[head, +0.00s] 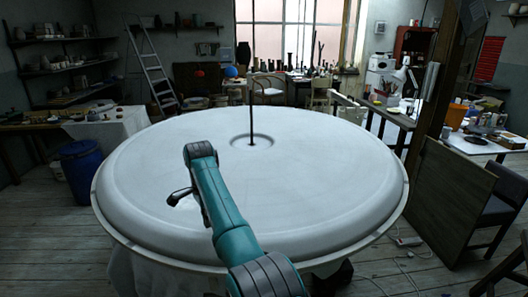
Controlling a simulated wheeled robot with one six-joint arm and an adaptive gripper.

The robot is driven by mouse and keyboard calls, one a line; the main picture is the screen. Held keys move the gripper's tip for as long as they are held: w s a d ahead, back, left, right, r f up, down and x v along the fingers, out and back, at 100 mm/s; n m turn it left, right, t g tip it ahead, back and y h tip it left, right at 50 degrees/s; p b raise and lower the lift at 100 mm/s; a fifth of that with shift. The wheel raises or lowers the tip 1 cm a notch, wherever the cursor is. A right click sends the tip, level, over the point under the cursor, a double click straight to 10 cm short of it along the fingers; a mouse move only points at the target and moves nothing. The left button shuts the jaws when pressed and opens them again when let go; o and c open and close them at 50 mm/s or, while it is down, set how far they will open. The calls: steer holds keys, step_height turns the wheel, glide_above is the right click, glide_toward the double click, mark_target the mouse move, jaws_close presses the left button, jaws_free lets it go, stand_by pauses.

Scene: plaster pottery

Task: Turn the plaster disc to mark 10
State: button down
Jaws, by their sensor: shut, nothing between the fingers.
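The large white plaster disc (315,185) lies flat in the middle of the head view. It has a raised rounded rim and a round recess (265,141) near its centre. A thin dark upright rod (251,115) stands in that recess. I cannot make out any numbered marks on the disc. My teal and black arm reaches over its near left part. My gripper (174,198) is a small dark shape beside the arm, over the disc's left half. It is shut and empty. I cannot tell whether it touches the plaster.
A blue barrel (82,165) stands on the floor to the left. A stepladder (155,75) leans behind it. A wooden panel (448,190) and a dark chair (500,215) stand close on the right. Cluttered benches line the back. A cable lies on the floor at the right.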

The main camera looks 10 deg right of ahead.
steer(key=shift+r, duration=2.25)
